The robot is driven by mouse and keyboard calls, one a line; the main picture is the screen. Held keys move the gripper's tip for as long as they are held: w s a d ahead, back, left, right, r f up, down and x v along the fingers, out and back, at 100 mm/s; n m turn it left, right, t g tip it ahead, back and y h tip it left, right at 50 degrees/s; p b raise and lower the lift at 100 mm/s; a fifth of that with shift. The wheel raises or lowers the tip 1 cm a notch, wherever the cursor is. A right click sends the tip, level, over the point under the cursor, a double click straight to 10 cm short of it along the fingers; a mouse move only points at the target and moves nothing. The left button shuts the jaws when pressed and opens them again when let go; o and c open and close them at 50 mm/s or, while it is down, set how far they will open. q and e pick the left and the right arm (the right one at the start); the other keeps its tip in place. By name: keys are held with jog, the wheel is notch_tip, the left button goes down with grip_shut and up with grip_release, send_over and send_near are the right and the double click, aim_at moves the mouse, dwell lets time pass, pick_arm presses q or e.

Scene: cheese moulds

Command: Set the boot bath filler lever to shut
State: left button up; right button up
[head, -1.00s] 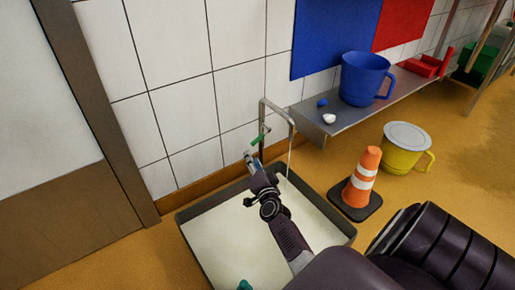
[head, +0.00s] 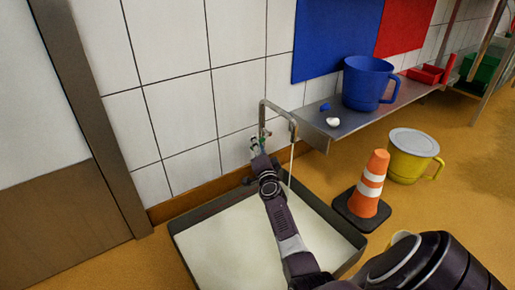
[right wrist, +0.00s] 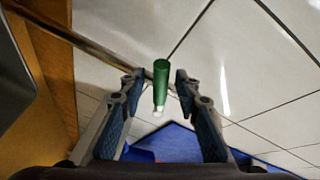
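The boot bath filler (head: 278,107) is a grey bent pipe by the tiled wall. A thin pale stream (head: 291,165) hangs from its spout into the boot bath, whose rim (head: 205,211) surrounds whitish liquid. My right gripper (head: 257,147) is at the filler's lever, mostly hiding it in the head view. In the right wrist view, the green lever (right wrist: 161,82) with a pale tip shows between the two open fingers of the gripper (right wrist: 158,82), with gaps visible on both sides. My left gripper is not in view.
An orange and white cone (head: 369,185) stands right of the bath, with a yellow lidded bucket (head: 410,160) behind it. A metal shelf (head: 340,128) right of the filler holds a blue jug (head: 366,85) and small blue and white items. A door (head: 65,130) is at left.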

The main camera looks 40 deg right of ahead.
jog(key=shift+w+d, duration=0.1)
jog(key=shift+w, duration=0.05)
grip_shut()
dwell(0.4)
